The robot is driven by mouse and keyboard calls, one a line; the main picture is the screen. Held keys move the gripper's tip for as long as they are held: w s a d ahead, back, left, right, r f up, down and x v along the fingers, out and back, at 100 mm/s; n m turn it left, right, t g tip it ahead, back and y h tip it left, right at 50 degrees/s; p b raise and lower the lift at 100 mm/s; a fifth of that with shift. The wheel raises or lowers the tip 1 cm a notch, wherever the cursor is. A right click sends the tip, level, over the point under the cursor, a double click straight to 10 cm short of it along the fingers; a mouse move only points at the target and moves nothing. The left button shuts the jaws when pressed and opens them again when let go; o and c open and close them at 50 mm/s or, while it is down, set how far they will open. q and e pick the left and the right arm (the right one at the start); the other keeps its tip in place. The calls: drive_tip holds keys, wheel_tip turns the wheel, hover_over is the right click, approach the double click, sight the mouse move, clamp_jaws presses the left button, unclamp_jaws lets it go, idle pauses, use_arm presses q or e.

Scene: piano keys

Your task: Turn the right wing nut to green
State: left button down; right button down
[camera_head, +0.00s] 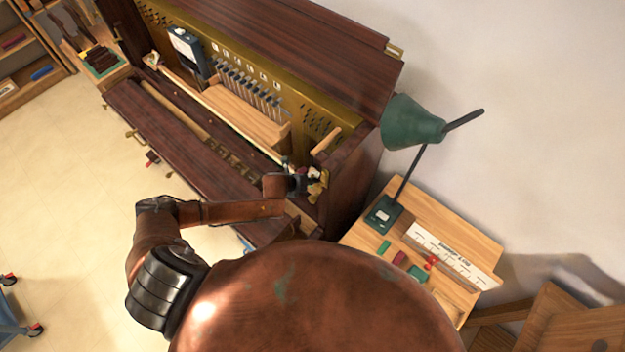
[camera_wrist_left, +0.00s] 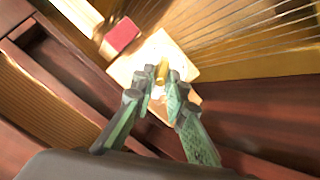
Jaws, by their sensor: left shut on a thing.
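A small brass piece, which looks like the right wing nut (camera_wrist_left: 162,71), stands on a pale wooden block (camera_wrist_left: 185,55) in the left wrist view. My left gripper (camera_wrist_left: 161,80) has its greenish fingers closed around it, one on each side. In the head view, my left gripper (camera_head: 299,183) is at the right end of the open piano, next to brass-coloured parts (camera_head: 317,188). The nut's exact angle and any green mark for it cannot be made out. My right gripper is not in view.
The piano (camera_head: 290,40) has a tall dark wooden side at the right. A red pad (camera_wrist_left: 122,35) lies beside the pale block, and strings (camera_wrist_left: 235,25) run above it. A green lamp (camera_head: 412,122) stands on a wooden side table (camera_head: 460,215) with small items.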

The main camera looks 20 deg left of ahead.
use_arm(q)
drive_tip(key=shift+r+m, duration=0.1)
drive_tip(key=shift+m, duration=0.9)
drive_tip(key=shift+a+m+p, duration=0.1)
drive_tip(key=shift+m+p, duration=0.7)
drive_tip(key=shift+m, duration=0.2)
drive_tip(key=shift+m+p, duration=0.5)
drive_tip(key=shift+m, duration=0.5)
drive_tip(key=c, duration=1.8)
unclamp_jaws()
drive_tip(key=shift+c, duration=0.2)
